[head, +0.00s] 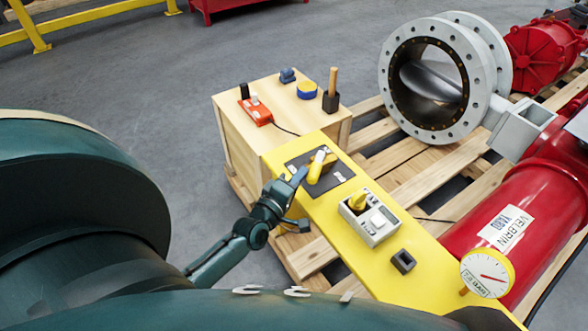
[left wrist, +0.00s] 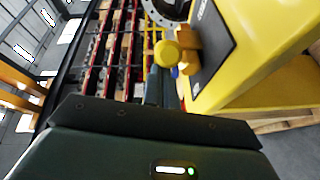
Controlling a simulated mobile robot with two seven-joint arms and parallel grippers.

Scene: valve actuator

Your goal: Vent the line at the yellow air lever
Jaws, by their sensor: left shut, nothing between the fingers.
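The yellow air lever (head: 316,168) stands on a dark plate on the yellow panel (head: 425,272). Its round yellow end (left wrist: 165,53) and yellow body (left wrist: 188,48) show in the left wrist view. My left gripper (head: 298,177) is shut and empty, just left of the lever in the head view. In the left wrist view its fingers (left wrist: 158,86) point at the round yellow end and lie very close to it. I cannot tell if they touch it. My right gripper is not in view.
A grey box (head: 384,233) with a yellow knob and a white button sits on the panel. A pressure gauge (head: 487,273) stands by the red cylinder (head: 520,195). A wooden crate (head: 240,140) with several small items stands behind. A flanged valve (head: 480,120) rests on pallets.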

